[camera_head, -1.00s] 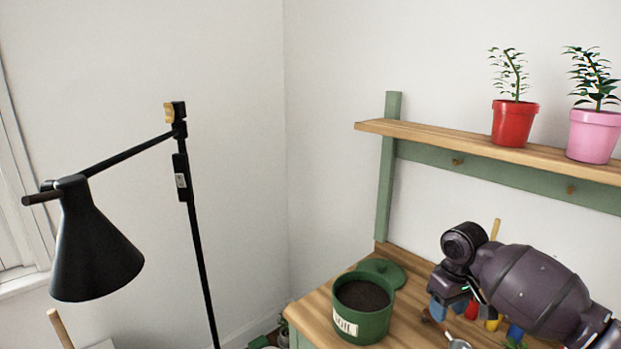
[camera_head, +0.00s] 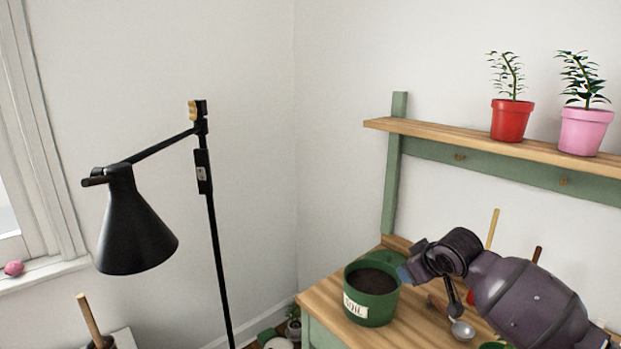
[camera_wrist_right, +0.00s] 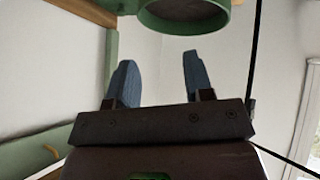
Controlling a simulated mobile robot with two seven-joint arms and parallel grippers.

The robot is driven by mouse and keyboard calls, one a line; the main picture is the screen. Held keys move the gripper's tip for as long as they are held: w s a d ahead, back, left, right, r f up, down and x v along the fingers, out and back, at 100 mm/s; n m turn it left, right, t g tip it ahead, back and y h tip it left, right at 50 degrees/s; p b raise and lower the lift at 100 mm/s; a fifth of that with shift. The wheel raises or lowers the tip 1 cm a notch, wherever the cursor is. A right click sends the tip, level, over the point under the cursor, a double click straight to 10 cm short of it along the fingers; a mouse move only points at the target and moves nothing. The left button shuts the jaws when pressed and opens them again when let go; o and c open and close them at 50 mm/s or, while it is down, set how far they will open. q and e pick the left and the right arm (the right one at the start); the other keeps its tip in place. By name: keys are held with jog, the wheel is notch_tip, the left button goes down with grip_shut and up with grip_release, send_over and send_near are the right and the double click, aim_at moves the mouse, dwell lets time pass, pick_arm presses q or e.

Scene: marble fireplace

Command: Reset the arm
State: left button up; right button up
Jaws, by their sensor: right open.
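My right arm comes in from the right in the head view. Its gripper (camera_head: 405,273) points left, with a blue fingertip close to the right rim of the green soil pot (camera_head: 369,308). In the right wrist view the two blue fingers (camera_wrist_right: 158,62) stand apart with nothing between them. A green round rim, likely the soil pot (camera_wrist_right: 184,20), shows beyond them at the top. My left gripper is not in view.
A metal scoop (camera_head: 461,328) is beneath my right wrist, over the wooden bench (camera_head: 322,298). A red pot (camera_head: 511,121) and a pink pot (camera_head: 584,131) stand on the shelf (camera_head: 440,133). A black floor lamp (camera_head: 137,232) stands left.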

jog(key=s+a+f+t+y, duration=0.3)
jog(key=s+a+f+t, duration=0.15)
jog(key=s+f, duration=0.4)
jog(key=s+d+f+m+h, duration=0.1)
jog(key=s+f, duration=0.4)
jog(key=s, duration=0.5)
jog(key=s+d+f+m+g+h, duration=0.1)
jog(key=s+d+f, duration=0.3)
jog(key=s, duration=0.7)
jog(key=s+d+f+m+g+h, duration=0.1)
jog(key=s+d+f+m+h, duration=0.2)
jog(key=s+f, duration=0.4)
jog(key=s, duration=0.4)
jog(key=shift+d, duration=0.25)
